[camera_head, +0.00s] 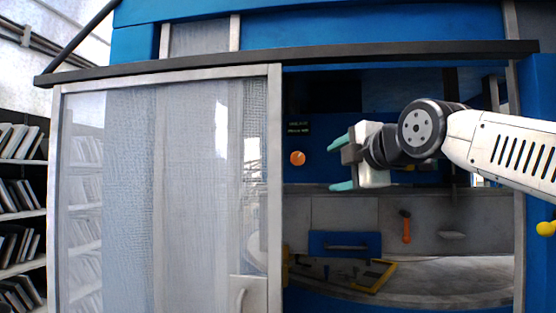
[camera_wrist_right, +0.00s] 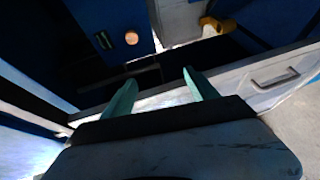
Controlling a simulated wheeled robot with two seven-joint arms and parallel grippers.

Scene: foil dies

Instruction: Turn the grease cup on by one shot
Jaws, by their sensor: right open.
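A round orange-copper knob (camera_head: 297,158), which looks like the grease cup, sits on the dark blue panel inside the machine opening, below a small dark label. It also shows in the right wrist view (camera_wrist_right: 131,38), beyond the fingertips and a little to the left. My right gripper (camera_head: 341,164) reaches in from the right, with its teal fingers pointing left toward the knob. It is open and empty, apart from the knob. Its two fingers also show in the wrist view (camera_wrist_right: 160,82). My left gripper is in neither view.
A framed translucent sliding door (camera_head: 170,190) covers the opening's left half. Below my right gripper are an orange-handled tool (camera_head: 406,227), a blue drawer-like box (camera_head: 345,244) and a yellow-edged frame (camera_head: 372,277). Shelves of books (camera_head: 20,200) stand far left.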

